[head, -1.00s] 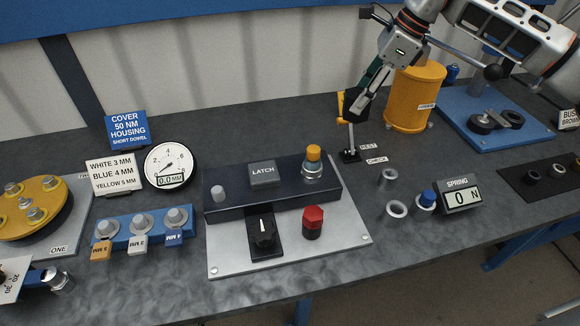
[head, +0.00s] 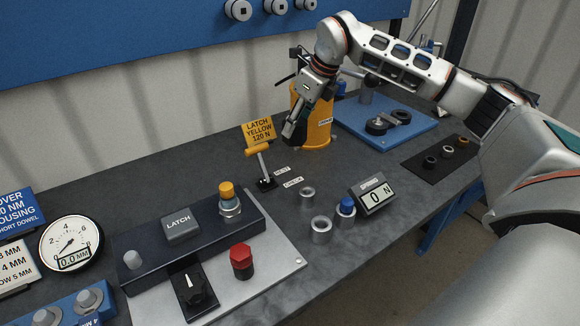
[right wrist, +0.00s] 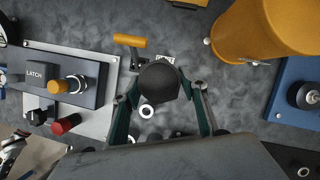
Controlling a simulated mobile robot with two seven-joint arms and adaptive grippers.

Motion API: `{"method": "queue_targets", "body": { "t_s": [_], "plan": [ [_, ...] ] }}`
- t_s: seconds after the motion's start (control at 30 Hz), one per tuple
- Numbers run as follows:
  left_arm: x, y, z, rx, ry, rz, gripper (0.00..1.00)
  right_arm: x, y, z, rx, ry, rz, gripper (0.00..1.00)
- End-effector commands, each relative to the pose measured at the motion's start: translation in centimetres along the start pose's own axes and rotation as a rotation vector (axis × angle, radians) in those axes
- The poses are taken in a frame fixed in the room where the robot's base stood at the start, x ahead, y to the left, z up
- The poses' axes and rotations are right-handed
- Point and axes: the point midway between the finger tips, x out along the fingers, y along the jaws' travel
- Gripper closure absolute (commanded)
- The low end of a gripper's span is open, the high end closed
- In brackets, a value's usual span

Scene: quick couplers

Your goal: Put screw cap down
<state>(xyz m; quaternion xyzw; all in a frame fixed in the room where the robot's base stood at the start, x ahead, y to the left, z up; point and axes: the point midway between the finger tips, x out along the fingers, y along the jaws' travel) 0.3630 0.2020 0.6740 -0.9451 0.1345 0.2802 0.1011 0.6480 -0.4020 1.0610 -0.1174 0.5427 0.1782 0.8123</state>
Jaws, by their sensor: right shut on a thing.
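My right gripper (head: 294,130) is over the bench, in front of the orange canister and right of the yellow-handled lever. In the right wrist view its two fingers (right wrist: 160,88) are closed on a dark round cap (right wrist: 158,76), seen face-on. This looks like the screw cap. The cap is above the bench top, apart from it as far as I can tell. In the head view the cap cannot be told clearly from the dark fingers. My left gripper is not in view.
The orange canister (head: 318,104) stands close behind the gripper. The yellow-handled lever (head: 262,165) stands left of it, before a yellow sign (head: 259,131). A dark mat (head: 425,172) lies right.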

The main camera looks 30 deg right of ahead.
Motion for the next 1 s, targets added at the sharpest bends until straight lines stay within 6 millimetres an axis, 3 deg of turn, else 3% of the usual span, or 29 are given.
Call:
{"method": "queue_targets", "body": {
  "t_s": [0.1, 0.3, 0.67, 0.9, 1.0],
  "plan": [
    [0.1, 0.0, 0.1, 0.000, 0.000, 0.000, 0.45, 2.9, 0.1, -1.3, -0.001, 0.003, 0.002, 0.78],
    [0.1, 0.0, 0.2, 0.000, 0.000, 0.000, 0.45, 6.9, 0.0, -2.9, -0.001, 0.001, 0.001, 0.78],
    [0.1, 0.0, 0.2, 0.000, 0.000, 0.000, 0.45, 9.7, 0.0, -4.0, -0.002, 0.000, 0.001, 0.78],
    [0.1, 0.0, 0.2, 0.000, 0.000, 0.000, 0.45, 12.6, 0.0, -5.2, 0.000, 0.000, 0.002, 0.78],
    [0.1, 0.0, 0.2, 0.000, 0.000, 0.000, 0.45, 12.8, 0.0, -5.2, -0.001, -0.002, 0.001, 0.78]
  ]
}}
